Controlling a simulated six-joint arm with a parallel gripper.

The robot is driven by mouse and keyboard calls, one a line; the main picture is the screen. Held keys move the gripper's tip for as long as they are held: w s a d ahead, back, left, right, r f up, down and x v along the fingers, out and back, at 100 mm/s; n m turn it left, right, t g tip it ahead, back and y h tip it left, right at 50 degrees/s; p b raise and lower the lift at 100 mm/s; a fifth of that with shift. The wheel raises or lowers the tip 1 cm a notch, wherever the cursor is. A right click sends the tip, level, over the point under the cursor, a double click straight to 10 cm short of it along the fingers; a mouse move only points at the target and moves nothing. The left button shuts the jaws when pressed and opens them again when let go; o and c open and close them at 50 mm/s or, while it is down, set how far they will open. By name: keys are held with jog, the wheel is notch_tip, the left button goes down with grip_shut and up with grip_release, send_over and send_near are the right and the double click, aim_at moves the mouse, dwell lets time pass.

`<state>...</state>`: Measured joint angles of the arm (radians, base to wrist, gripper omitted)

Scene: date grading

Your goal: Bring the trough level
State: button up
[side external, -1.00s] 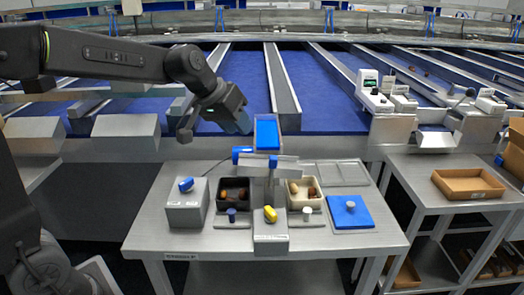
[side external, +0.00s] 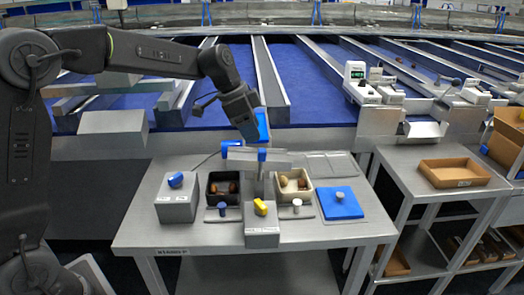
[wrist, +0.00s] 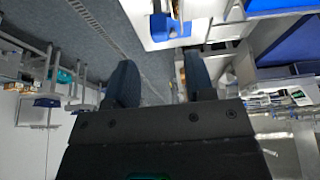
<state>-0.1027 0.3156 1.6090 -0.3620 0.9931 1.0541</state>
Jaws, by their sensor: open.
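A grey metal trough-like bar (side external: 280,160) sits across a post at the back middle of the table.
A blue lid (side external: 340,204) lies at right. A cardboard tray (side external: 470,183) is on the side table.

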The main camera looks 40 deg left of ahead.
aim_at(261, 149)
jog(key=x, duration=0.7)
jog(key=shift+c, duration=0.4)
grip_shut()
